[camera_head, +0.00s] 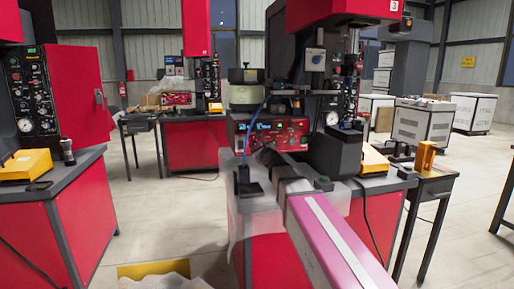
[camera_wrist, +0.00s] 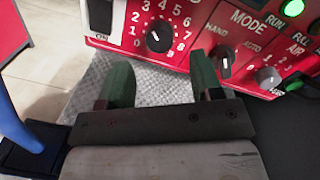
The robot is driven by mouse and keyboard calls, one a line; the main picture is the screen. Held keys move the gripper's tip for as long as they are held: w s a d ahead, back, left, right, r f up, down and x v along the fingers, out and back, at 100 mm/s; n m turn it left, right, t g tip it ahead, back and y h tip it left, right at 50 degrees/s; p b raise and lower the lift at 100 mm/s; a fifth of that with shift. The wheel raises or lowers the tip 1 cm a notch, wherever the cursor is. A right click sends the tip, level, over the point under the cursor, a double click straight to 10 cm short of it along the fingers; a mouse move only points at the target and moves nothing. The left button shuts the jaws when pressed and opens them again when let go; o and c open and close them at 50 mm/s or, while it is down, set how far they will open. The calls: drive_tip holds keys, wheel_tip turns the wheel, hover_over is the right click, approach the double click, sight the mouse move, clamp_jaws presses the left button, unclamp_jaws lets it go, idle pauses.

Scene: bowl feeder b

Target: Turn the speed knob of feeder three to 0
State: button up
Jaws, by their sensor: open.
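In the wrist view the black speed knob (camera_wrist: 159,37) sits on a red panel (camera_wrist: 203,20) inside a ring of white numbers. It bears a small white mark whose exact number I cannot tell. My gripper (camera_wrist: 162,72) is open and empty, its two green fingers spread below the knob and apart from it. In the head view my gripper (camera_head: 268,157) reaches the red control box of the feeder (camera_head: 292,137), under a machine marked 3. My arm hides part of the box front, and the knob cannot be made out there.
The mode switch is close to my right finger. A blue post (camera_wrist: 20,118) stands at left. A yellow box (camera_head: 374,160) lies on the bench at right.

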sight(256, 145)
drive_tip(key=x, duration=0.4)
drive_tip(key=shift+w+a, duration=0.1)
drive_tip(key=shift+w, duration=0.15)
drive_tip(key=c, duration=0.9)
drive_tip(key=shift+c, duration=0.2)
